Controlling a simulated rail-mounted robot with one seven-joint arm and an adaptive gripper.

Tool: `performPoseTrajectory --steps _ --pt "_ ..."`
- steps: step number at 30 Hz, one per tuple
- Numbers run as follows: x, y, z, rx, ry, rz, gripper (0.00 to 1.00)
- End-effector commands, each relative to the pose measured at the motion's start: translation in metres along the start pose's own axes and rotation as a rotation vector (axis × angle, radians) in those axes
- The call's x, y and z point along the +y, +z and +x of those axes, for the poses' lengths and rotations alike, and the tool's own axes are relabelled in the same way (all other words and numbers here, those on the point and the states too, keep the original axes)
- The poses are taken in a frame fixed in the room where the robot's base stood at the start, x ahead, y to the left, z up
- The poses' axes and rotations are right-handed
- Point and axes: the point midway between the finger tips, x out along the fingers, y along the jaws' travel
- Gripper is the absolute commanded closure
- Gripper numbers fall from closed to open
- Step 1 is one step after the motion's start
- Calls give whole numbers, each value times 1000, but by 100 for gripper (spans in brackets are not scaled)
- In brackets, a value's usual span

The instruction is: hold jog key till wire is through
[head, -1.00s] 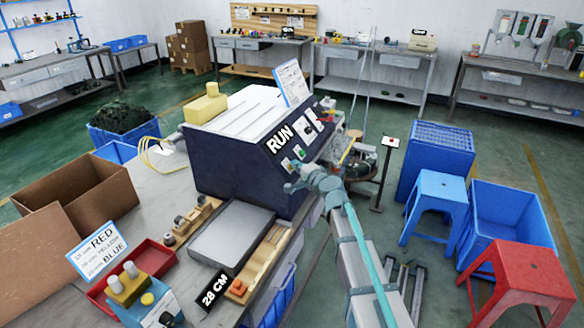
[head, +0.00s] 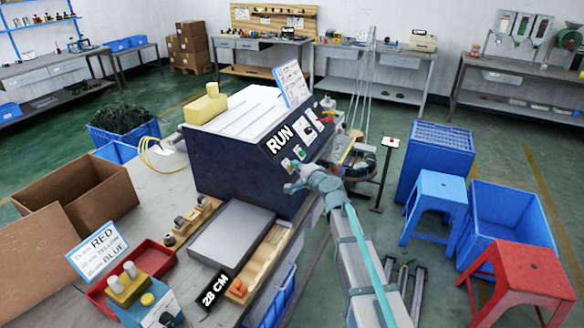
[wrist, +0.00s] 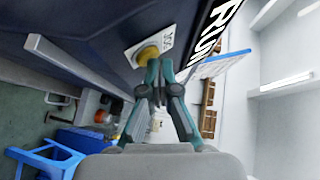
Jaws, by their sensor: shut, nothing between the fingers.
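The dark blue machine (head: 240,182) with a white top stands on the table, with a RUN sign on its sloped front. In the wrist view, a yellow key (wrist: 147,54) sits on a white plate (wrist: 158,36) with lettering that looks like JOG. My gripper (wrist: 159,66) is shut and empty, its tips right at the yellow key. They overlap it in the picture; I cannot tell whether they press it. Yellow wire (head: 148,158) loops at the machine's left side.
A grey plate (head: 232,236), a 28 CM sign (head: 215,289) and a red tray (head: 158,255) lie in front of the machine. A cardboard box (head: 110,205) is at left. Blue bins and a blue stool (head: 438,190) and red stool (head: 522,265) stand on the floor at right.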

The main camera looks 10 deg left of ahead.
Motion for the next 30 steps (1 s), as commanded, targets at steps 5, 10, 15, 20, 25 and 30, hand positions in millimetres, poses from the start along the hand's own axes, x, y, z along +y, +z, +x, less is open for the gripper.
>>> performPoseTrajectory --steps 5,10,15,20,25,30 --pt "0 0 0 -1 0 0 100" --pt "0 0 -1 -1 0 0 100" --pt "-4 -4 -6 0 0 1 100" --pt "-8 -8 -11 0 0 0 100" --pt "-8 -9 -12 0 0 0 100" --pt "-8 -9 -12 0 0 0 100"
